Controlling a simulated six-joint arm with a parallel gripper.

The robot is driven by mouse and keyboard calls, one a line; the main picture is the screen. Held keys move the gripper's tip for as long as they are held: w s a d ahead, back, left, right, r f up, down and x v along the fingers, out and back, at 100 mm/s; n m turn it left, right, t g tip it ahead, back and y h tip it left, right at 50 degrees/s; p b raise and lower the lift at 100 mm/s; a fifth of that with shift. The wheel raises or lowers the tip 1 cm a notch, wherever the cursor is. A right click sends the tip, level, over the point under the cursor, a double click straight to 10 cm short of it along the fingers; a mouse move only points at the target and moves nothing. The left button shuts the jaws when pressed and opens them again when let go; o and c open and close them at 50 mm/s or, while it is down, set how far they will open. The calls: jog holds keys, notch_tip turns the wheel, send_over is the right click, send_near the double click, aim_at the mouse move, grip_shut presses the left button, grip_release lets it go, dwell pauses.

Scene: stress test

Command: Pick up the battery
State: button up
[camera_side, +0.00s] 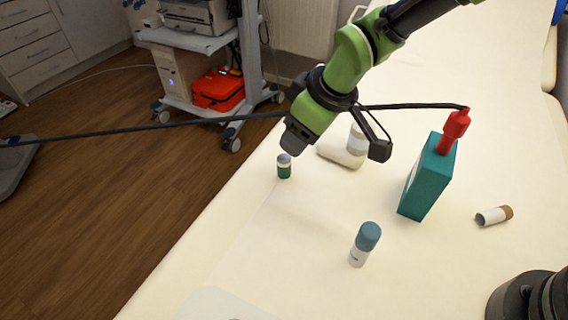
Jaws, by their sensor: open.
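A small green cylinder with a grey-blue upper part (284,167), which looks like the battery, stands upright on the cream-coloured table (235,240) near its left edge. My gripper (294,145) is just above it and slightly to the right, pointing down and to the left. The gripper is open, though the gap between its fingers is hard to see from this side. It appears apart from the cylinder, and nothing shows between the fingers.
A white bottle (343,153) is partly hidden behind my gripper. A teal box-shaped bottle with a red top (427,180) stands to the right. A blue-capped white bottle (364,245) stands in front. A brown-ended white tube (494,215) lies at right. The table's front left is mostly clear.

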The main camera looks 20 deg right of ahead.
aim_at(286, 159)
jog(key=x, duration=0.9)
jog(key=shift+s+f, duration=0.1)
jog(key=shift+f, duration=0.2)
jog(key=shift+c, duration=0.2)
jog(key=c, duration=1)
